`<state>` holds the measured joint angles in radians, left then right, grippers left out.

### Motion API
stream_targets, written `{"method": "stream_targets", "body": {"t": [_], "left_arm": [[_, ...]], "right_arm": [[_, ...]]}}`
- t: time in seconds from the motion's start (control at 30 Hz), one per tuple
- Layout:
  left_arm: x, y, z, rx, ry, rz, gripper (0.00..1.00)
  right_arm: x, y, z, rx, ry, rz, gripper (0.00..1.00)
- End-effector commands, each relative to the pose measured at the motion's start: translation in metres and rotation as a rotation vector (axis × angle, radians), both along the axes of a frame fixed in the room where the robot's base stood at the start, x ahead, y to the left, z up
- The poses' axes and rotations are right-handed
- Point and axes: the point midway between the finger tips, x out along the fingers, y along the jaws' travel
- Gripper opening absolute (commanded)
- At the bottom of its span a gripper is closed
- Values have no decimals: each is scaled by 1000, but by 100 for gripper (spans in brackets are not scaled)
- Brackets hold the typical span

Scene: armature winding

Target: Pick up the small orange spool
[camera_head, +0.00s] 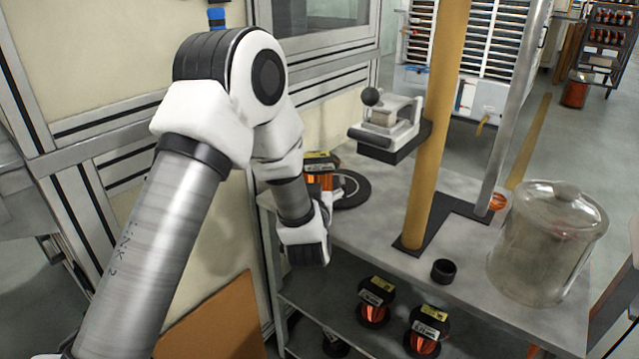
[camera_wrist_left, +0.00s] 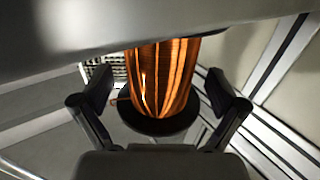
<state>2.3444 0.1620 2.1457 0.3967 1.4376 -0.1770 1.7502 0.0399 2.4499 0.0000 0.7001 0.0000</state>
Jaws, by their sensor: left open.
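A spool of orange copper wire with black flanges and a yellow-and-white label (camera_head: 319,171) stands on the back left of the tabletop, partly hidden by my left arm. In the left wrist view, a copper-wound spool (camera_wrist_left: 165,68) with a dark round flange shows between the fingers of my left gripper (camera_wrist_left: 159,86). The gripper is open, with a gap visible on each side of the spool. In the head view, the left wrist is beside the table's left edge, and its fingers are not clear. My right gripper is not in view.
The grey table (camera_head: 385,225) carries a yellow post (camera_head: 436,130), a metal pole, a black cup (camera_head: 443,271) and a lidded glass jar (camera_head: 545,245). More copper spools (camera_head: 374,300) sit on the lower shelf. A wall panel stands left of the table.

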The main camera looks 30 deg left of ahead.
Motion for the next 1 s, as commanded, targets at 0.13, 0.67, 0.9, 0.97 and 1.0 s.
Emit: {"method": "stream_targets", "body": {"t": [0.13,0.67,0.9,0.97,1.0], "left_arm": [[4,2,0,2,1,-1,97],[4,1,2,2,-4,-1,0],[4,2,22,3,-7,-1,0],[4,1,35,2,-9,-1,0],[4,1,44,2,-9,-2,0]], "right_arm": [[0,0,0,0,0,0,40],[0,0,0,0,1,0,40],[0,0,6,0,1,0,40],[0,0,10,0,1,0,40],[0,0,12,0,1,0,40]]}}
